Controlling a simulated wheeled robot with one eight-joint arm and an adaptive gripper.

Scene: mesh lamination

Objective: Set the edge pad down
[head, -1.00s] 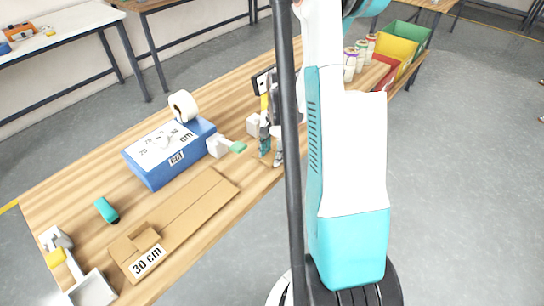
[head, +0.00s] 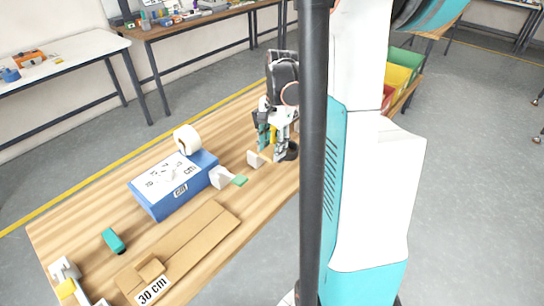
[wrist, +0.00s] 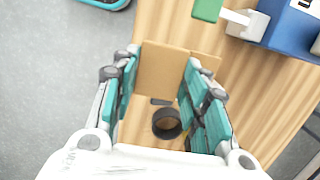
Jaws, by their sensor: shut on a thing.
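The edge pad (wrist: 165,70) shows in the wrist view as a tan, cardboard-like piece between the fingers. My gripper (wrist: 163,60) is shut on it, with a teal finger along each side. In the head view my gripper (head: 271,146) points down over the right part of the wooden table (head: 115,185). Whether the pad touches the table is unclear. A black ring (wrist: 167,123) shows between the fingers, nearer the palm in the picture.
Flat cardboard marked 30 cm (head: 200,235) lies in front. Colored bins (head: 404,70) stand far right.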

